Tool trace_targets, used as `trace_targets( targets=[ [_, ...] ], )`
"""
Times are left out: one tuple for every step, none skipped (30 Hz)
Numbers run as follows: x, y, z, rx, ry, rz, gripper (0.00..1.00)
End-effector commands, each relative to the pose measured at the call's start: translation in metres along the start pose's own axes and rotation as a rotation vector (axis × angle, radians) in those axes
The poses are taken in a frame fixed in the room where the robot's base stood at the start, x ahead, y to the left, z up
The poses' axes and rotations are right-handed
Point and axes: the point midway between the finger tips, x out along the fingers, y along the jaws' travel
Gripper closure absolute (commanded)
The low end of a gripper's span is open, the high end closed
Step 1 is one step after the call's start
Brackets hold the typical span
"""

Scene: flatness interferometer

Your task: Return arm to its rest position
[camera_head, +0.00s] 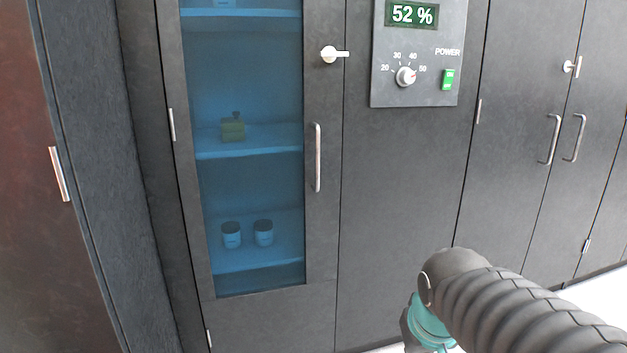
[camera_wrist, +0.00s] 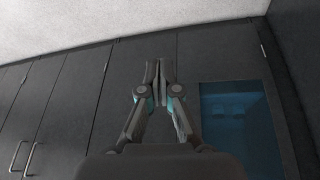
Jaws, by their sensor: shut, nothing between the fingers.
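My arm (camera_head: 520,305) shows at the lower right of the head view, dark grey and ribbed with a teal ring. My gripper (camera_wrist: 158,72) shows in the middle of the wrist view, with its two fingers together and nothing between them. It is in front of dark grey cabinet fronts and appears apart from them. The gripper's fingers are not visible in the head view.
A control panel (camera_head: 417,90) reads 52 %. Tall cabinets (camera_head: 515,190) with handles line the right. A reddish door (camera_head: 35,200) is far left.

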Motion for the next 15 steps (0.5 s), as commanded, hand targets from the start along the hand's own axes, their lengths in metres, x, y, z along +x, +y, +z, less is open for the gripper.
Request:
trace_targets(
  targets=[
    [-0.003,-0.004,0.024,0.028,-0.011,-0.019,1.0],
    [-0.004,-0.007,0.036,0.039,-0.015,-0.029,1.0],
    [-0.005,-0.009,0.049,0.051,-0.016,-0.04,1.0],
    [-0.006,-0.011,0.057,0.058,-0.011,-0.046,1.0],
    [-0.008,-0.012,0.062,0.063,-0.003,-0.05,1.0],
    [-0.01,-0.012,0.069,0.068,0.01,-0.052,1.0],
    [-0.011,-0.012,0.072,0.07,0.019,-0.052,1.0],
    [-0.014,-0.012,0.074,0.071,0.03,-0.051,1.0],
    [-0.017,-0.011,0.076,0.072,0.045,-0.049,1.0],
    [-0.021,-0.011,0.075,0.073,0.058,-0.048,1.0],
    [-0.023,-0.01,0.075,0.074,0.068,-0.047,1.0],
    [-0.026,-0.01,0.075,0.075,0.078,-0.046,1.0],
    [-0.027,-0.009,0.075,0.076,0.084,-0.045,1.0],
    [-0.028,-0.009,0.075,0.076,0.088,-0.045,1.0],
    [-0.029,-0.009,0.074,0.077,0.09,-0.044,1.0]
  ],
)
